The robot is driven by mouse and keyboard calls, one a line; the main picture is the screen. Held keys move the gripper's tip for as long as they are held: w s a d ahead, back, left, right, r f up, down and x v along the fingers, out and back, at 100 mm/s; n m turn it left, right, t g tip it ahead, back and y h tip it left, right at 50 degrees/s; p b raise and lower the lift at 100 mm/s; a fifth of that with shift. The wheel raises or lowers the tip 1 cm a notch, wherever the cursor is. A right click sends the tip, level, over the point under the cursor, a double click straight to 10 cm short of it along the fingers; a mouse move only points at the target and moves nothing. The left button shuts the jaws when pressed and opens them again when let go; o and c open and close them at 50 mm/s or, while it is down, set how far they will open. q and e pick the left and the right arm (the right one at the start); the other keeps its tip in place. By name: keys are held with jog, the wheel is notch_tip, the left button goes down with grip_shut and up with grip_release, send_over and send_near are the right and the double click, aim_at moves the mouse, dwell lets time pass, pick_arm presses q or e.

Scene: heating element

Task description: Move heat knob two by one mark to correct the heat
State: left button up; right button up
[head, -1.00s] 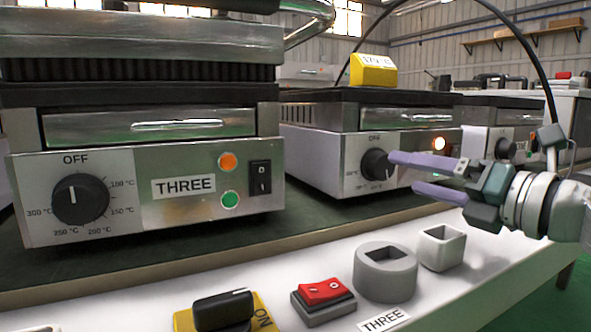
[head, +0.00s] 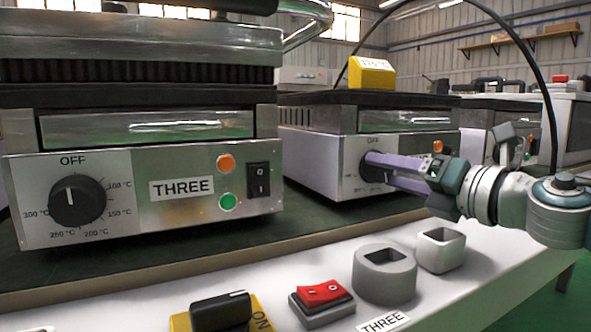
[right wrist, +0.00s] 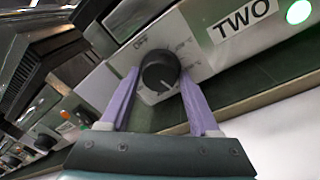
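The heat knob two (right wrist: 160,70) is a round black dial on the front of the unit labelled TWO (right wrist: 243,18), with a small pale pointer mark toward its lower right in the right wrist view. In the head view the knob (head: 371,170) is mostly hidden behind my fingers. My right gripper (right wrist: 158,72) has its two purple fingers spread, one on each side of the knob. I cannot tell whether they touch it. In the head view the right gripper (head: 378,169) reaches in from the right. My left gripper is not in view.
Unit THREE (head: 182,188) with its own knob (head: 78,201) stands at the left. A red switch (head: 322,293), a grey round block (head: 385,273) and a pale square block (head: 441,250) stand on the white ledge below my arm.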

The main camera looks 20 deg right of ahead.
jog(key=c, duration=0.9)
jog(key=m, duration=0.4)
jog(key=shift+m+t+p, duration=0.3)
jog(key=o, duration=1.3)
jog(key=shift+o, duration=0.2)
jog(key=s, duration=0.3)
jog(key=s+d+p, duration=0.1)
jog(key=s, duration=0.2)
jog(key=s+p, duration=0.1)
jog(key=s, duration=0.2)
jog(key=shift+s+d+f, duration=0.25)
jog(key=shift+s+d, duration=0.1)
jog(key=shift+s, duration=0.05)
